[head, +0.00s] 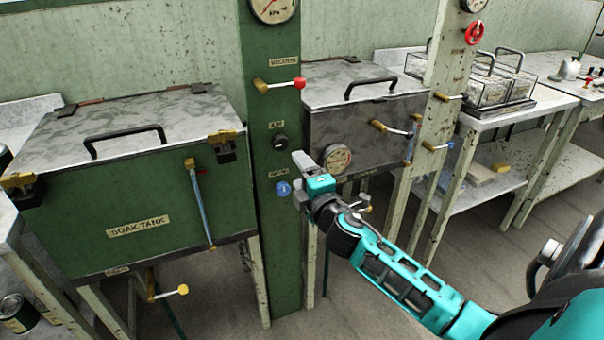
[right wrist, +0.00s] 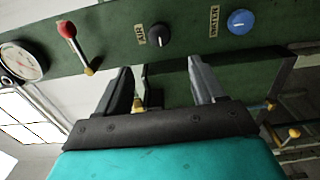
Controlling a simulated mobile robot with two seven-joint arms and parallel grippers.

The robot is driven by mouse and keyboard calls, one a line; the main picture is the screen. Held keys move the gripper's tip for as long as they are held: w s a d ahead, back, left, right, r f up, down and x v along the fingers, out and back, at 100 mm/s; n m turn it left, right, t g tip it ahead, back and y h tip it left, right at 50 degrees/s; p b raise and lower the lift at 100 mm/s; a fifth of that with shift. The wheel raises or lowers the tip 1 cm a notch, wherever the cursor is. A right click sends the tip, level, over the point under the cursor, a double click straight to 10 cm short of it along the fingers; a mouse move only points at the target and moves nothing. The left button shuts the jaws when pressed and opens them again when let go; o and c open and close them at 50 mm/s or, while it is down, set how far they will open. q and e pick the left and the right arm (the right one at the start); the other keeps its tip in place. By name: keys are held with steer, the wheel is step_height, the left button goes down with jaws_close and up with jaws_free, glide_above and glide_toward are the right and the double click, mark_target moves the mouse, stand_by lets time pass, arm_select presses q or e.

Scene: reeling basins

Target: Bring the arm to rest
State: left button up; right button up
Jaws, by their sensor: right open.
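My right arm (head: 390,272) comes in from the lower right and reaches out toward the green post (head: 272,230). My right gripper (head: 297,180) is open and empty, in front of the post near the blue water knob (head: 283,188). In the right wrist view the two fingers stand apart (right wrist: 163,80) with nothing between them. The black air knob (right wrist: 159,36) and the blue water knob (right wrist: 241,22) are beyond the fingertips; I cannot tell the exact gap. My left gripper is not in view.
The closed green soak tank (head: 140,222) stands left of the post, and a dark lidded basin (head: 365,125) stands right of it. A red-tipped lever (head: 280,85) sticks out above. A table with wire baskets (head: 490,90) is at right. Open floor (head: 480,265) lies below.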

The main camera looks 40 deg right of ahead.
arm_select(q)
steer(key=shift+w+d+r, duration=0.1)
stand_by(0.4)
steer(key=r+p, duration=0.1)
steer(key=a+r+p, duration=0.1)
steer(key=p, duration=0.1)
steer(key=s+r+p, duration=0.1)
steer(key=p, duration=0.1)
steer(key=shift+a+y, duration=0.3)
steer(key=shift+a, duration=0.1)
arm_select(e)
steer(key=s+a+f+m+g+y, duration=0.3)
steer(key=s+a+f+m, duration=0.3)
steer(key=s+a, duration=0.3)
steer(key=s+a+f+m+g+y, duration=0.3)
steer(key=s+a+f+m, duration=0.3)
steer(key=s+a+f, duration=0.3)
steer(key=s, duration=0.3)
steer(key=shift+a+f+m+g, duration=0.15)
steer(key=shift+a+m+g, duration=0.25)
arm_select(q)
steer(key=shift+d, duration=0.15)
arm_select(e)
steer(key=shift+s, duration=0.1)
